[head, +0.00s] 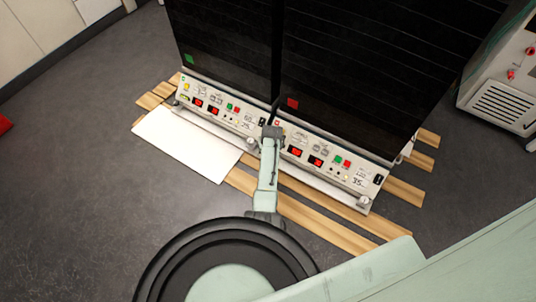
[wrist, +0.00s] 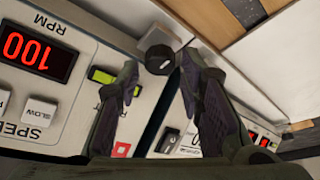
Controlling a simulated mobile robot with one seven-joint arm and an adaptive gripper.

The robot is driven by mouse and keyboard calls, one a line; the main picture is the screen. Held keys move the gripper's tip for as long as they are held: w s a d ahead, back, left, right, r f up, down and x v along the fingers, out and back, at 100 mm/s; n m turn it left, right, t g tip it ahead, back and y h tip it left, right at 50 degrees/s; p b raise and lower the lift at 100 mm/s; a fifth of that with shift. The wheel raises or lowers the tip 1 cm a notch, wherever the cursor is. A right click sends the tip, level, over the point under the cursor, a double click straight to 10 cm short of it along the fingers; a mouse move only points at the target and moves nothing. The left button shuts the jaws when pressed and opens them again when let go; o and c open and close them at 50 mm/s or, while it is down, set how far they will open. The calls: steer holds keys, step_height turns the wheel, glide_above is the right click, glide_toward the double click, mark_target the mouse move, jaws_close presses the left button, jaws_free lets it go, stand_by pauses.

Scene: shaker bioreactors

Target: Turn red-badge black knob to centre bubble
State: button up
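The black knob (wrist: 158,58), round with a pale mark, stands at the panel's lower edge in the wrist view. My gripper (wrist: 160,62) is open, with one finger on either side of the knob. The right fingertip is close to the knob; whether it touches is unclear. A gap shows on the left. A small red badge (wrist: 121,149) is on the panel behind the left finger. A yellow-green level vial (wrist: 102,76) is partly hidden by that finger; its bubble cannot be made out. In the head view my gripper (head: 272,132) covers the knob's area.
The red-marked shaker (head: 340,80) stands right of the green-marked shaker (head: 225,40), with a narrow gap between. A white board (head: 187,144) and wooden slats (head: 310,215) lie in front. A display (wrist: 38,52) reads 100.

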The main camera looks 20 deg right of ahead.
steer(key=shift+b+x, duration=0.9)
steer(key=shift+x, duration=0.2)
steer(key=shift+c, duration=0.3)
jaws_close()
